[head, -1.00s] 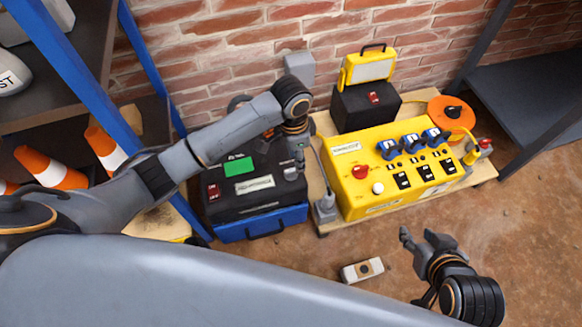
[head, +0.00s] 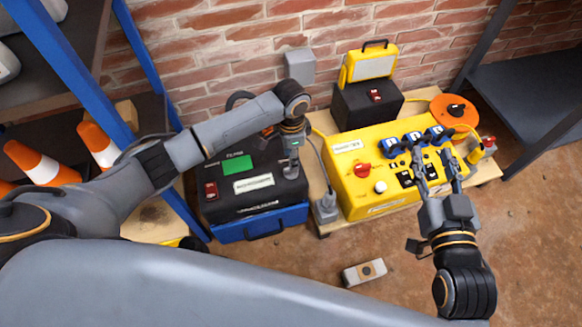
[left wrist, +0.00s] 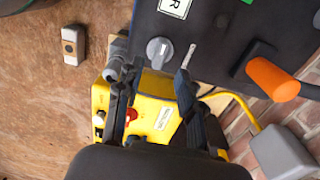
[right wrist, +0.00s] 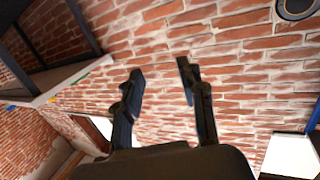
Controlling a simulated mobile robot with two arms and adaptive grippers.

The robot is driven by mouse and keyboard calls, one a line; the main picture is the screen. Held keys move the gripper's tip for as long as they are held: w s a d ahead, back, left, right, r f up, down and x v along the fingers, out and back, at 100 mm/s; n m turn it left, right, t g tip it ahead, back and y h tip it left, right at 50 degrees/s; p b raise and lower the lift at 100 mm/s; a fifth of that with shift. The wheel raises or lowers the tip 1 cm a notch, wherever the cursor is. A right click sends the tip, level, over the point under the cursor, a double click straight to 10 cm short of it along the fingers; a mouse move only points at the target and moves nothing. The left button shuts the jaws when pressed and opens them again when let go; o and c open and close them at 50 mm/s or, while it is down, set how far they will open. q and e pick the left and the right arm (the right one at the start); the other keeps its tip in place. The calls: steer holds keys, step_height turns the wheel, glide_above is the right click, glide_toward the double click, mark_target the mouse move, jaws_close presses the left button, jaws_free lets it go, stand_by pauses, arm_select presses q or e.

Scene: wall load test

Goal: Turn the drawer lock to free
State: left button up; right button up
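A black unit (head: 225,206) with a green label stands on a blue drawer case (head: 262,224) in the head view. A grey knob (left wrist: 160,50), likely the drawer lock, sits on the dark panel (left wrist: 215,45) in the left wrist view, beside a small marking line. My left gripper (left wrist: 158,78) is open and empty, its fingertips on either side of the knob and apparently short of it. In the head view the left gripper (head: 291,168) is over the unit's right end, hiding the knob. My right gripper (head: 437,160) is open and empty near the yellow box's front edge; it also shows in the right wrist view (right wrist: 160,70).
A yellow power box (head: 360,205) with switches and blue sockets stands on a low wooden board right of the unit. Behind it are a work light (head: 370,66) and an orange cable reel (head: 452,112). A blue-framed shelf is at left. A grey-beige block (head: 364,272) lies on open floor.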

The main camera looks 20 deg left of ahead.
arm_select(q)
step_height(320, 180, down, 5)
steer(key=shift+f+b, duration=0.1)
steer(key=shift+b, duration=0.9)
steer(key=shift+f, duration=0.3)
arm_select(e)
step_height(320, 180, up, 10)
steer(key=s+a+t+y, duration=0.1)
steer(key=s+t+y, duration=0.1)
steer(key=t, duration=0.4)
steer(key=shift+r+t, duration=0.2)
steer(key=shift+t, duration=0.1)
arm_select(q)
steer(key=shift+c, duration=0.2)
arm_select(e)
steer(key=shift+w, duration=0.1)
arm_select(q)
jaws_close()
